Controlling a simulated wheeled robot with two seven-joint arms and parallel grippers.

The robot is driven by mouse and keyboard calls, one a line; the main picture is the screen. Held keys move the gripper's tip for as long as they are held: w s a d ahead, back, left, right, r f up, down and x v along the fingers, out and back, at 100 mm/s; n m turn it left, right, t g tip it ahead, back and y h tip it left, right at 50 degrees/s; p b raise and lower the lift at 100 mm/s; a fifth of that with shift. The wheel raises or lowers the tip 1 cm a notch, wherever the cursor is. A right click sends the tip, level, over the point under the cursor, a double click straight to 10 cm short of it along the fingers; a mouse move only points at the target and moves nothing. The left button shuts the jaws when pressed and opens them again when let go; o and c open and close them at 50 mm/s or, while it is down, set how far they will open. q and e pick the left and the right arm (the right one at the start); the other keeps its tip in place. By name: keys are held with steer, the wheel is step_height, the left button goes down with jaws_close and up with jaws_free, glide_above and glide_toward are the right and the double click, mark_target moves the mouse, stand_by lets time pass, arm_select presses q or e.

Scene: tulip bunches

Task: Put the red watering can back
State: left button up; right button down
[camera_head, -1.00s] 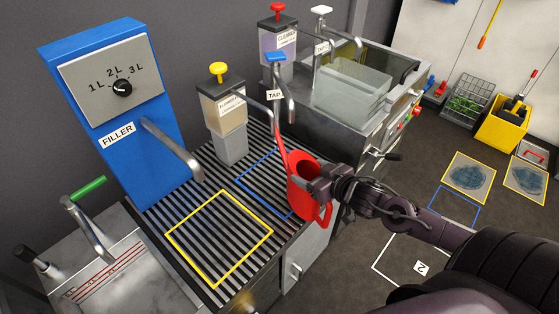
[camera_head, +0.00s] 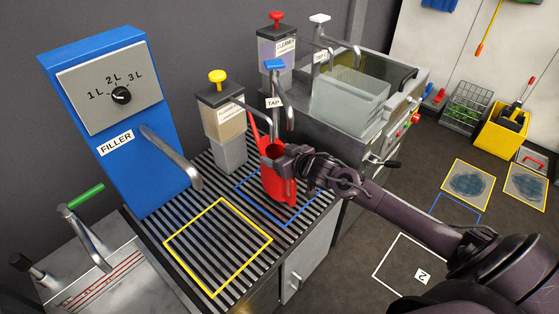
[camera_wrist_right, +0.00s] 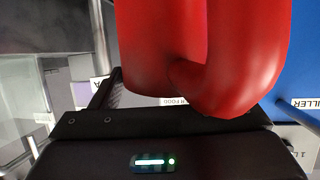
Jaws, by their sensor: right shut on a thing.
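In the right wrist view the can's red body and handle (camera_wrist_right: 232,60) fill the upper middle, close against the gripper. The right gripper is shut on it; its fingertips are mostly hidden by the can. My left gripper is not in view.
A yellow-outlined square (camera_head: 190,232) on the slats is empty. The blue filler (camera_head: 112,120) with its spout stands left. A plant food dispenser (camera_head: 222,120) stands behind the can. A sink with a clear bin (camera_head: 350,100) is at the back right. Floor outlines lie right.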

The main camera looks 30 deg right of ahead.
steer(key=shift+f, duration=1.2)
steer(key=shift+s+f, duration=0.1)
steer(key=shift+c, duration=0.9)
jaws_free()
steer(key=p+v, duration=0.1)
steer(key=v, duration=1.1)
